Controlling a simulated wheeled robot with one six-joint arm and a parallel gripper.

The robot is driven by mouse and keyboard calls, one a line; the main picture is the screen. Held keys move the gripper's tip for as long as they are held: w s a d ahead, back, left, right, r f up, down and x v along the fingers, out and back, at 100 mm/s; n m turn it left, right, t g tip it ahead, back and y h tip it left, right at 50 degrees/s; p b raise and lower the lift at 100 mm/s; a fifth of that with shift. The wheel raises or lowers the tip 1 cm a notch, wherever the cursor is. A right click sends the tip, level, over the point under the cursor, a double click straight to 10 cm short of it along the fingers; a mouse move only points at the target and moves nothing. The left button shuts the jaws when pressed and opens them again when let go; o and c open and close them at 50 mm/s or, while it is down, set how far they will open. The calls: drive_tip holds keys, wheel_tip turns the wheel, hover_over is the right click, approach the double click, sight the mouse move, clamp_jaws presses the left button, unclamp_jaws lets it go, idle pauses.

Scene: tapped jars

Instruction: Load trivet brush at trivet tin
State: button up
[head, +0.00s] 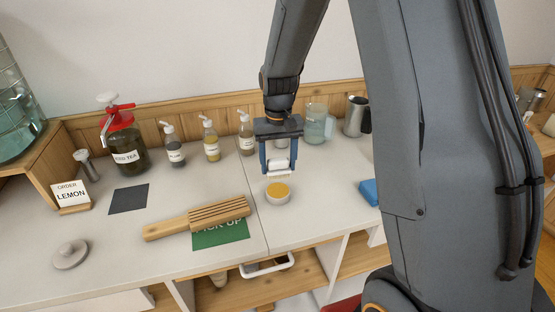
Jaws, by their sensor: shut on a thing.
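My gripper (279,160) points down over the counter, shut on a small white brush (280,168), which I take to be the trivet brush. The brush is held level between the blue fingers, its lower edge facing down. Just below it stands a small round pale tin (278,199) with a yellow-orange top or filling, which looks like the trivet tin. The brush appears a little above and behind the tin; I cannot tell whether they touch. A grooved wooden paddle-like trivet (197,218) lies to the left, partly on a green "PICK UP" mat (220,237).
Three pump bottles (211,139) stand along the back, with an iced-tea jar (125,148) to their left. A glass jug (316,126) and metal pitcher (355,117) stand behind my gripper. A blue block (369,192) lies right.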

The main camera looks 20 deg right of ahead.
sight(278, 177)
drive_tip(key=shift+f+b, duration=1.95)
drive_tip(key=shift+f, duration=0.7)
drive_tip(key=shift+f, duration=0.65)
idle(0.4)
drive_tip(key=shift+r+p, duration=2.6)
drive_tip(key=shift+r, duration=1)
drive_tip(key=shift+s, duration=0.1)
